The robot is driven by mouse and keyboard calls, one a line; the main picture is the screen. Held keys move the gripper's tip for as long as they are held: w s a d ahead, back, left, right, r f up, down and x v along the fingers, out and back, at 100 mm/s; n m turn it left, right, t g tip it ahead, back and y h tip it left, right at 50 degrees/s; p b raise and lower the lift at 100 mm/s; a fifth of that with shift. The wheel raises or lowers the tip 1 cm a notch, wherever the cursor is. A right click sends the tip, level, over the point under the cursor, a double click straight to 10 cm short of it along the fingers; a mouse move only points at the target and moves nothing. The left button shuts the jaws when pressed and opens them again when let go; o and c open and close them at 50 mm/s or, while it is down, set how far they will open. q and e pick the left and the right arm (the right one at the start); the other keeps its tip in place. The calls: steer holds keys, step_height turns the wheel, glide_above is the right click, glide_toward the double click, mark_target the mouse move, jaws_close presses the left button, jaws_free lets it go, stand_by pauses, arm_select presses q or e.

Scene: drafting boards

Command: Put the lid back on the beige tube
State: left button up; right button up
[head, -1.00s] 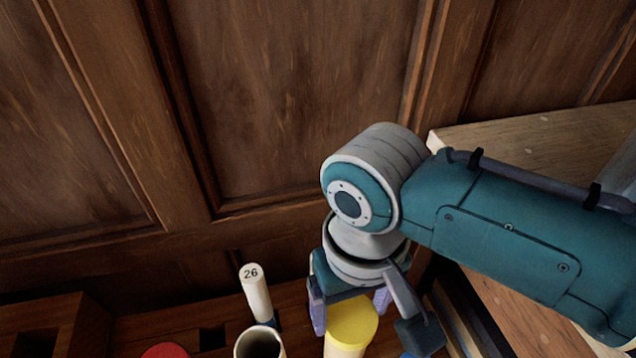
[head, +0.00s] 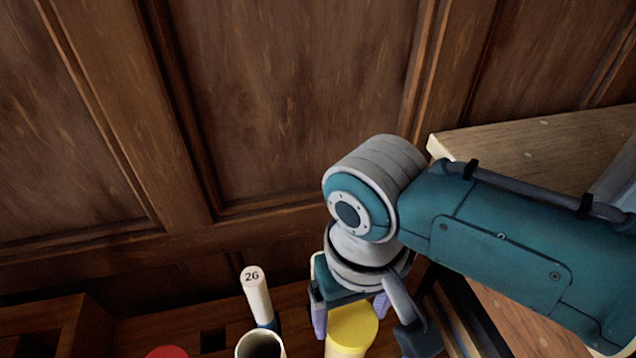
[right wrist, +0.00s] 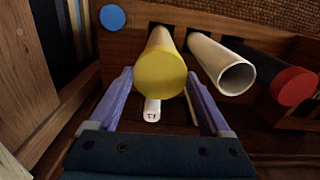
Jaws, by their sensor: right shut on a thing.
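A yellow lid (head: 352,325) sits at the top of a beige tube (head: 344,351) in the head view, and the two look in line. In the right wrist view the lid (right wrist: 160,74) covers the near end of the beige tube (right wrist: 160,40). I cannot tell whether it is fully seated. My right gripper (head: 349,308) is shut on the lid, with purple fingers on either side; they also show in the right wrist view (right wrist: 158,78). My left gripper is not in view.
An open, empty-looking pale tube (head: 260,344) stands beside the lidded one. A wooden rack (right wrist: 125,48) holds the tubes. A wooden board (head: 540,140) lies right, under my arm.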

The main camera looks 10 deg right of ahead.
stand_by(0.4)
steer(key=o, duration=1.1)
steer(key=shift+r+p, duration=0.65)
steer(key=shift+p, duration=0.1)
step_height(320, 180, up, 6)
steer(key=p, duration=0.6)
steer(key=shift+f+p, duration=0.1)
steer(key=shift+p, duration=0.2)
